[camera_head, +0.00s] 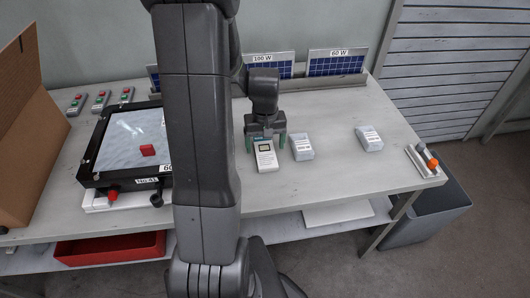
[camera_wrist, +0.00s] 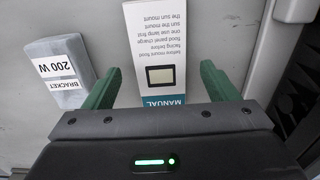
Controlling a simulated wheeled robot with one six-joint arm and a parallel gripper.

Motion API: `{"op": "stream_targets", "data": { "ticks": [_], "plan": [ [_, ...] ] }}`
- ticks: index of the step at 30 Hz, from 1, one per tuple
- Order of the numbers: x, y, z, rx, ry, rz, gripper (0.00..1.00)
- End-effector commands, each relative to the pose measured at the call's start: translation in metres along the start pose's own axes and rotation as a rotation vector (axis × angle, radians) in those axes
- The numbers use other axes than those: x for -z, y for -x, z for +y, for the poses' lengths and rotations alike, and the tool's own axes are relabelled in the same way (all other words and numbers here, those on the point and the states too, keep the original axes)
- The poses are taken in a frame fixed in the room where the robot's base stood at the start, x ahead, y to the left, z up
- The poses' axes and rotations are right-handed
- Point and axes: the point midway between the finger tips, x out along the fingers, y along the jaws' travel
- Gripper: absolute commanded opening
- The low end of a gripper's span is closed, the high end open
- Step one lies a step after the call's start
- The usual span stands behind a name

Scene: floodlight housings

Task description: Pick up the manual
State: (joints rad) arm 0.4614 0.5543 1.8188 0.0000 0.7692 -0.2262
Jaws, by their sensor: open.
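The manual (camera_head: 266,157) is a small white booklet with a teal strip and a dark picture, lying on the table. It also shows in the wrist view (camera_wrist: 158,45), upside down, with "MANUAL" printed on the teal strip. My gripper (camera_head: 265,143) is over the manual's far end, fingers pointing down. In the wrist view its two green fingers (camera_wrist: 161,88) are open, one on each side of the manual, with a gap visible on both sides. Nothing is held. The gripper body hides the manual's near edge in the wrist view.
A grey bracket pack (camera_wrist: 62,70) labelled 200 W lies close beside the left finger in the wrist view. Another grey pack (camera_head: 369,138) sits farther right. A black-framed floodlight housing (camera_head: 97,153) stands at left. Solar panels (camera_head: 336,62) line the back. A grey bin (camera_head: 432,212) stands right of the table.

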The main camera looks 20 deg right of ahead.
Motion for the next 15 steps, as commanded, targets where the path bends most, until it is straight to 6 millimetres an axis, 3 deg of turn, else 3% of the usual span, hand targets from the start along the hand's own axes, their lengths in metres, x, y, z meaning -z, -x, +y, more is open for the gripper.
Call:
{"op": "stream_targets", "data": {
  "ticks": [4, 12, 15],
  "plan": [
    [0.000, -0.016, 0.000, 0.000, 0.000, -0.001, 0.80],
    [0.001, -0.018, 0.000, 0.000, 0.000, 0.001, 0.80],
    [0.001, -0.018, 0.000, 0.000, -0.001, 0.001, 0.60]
  ]
}}
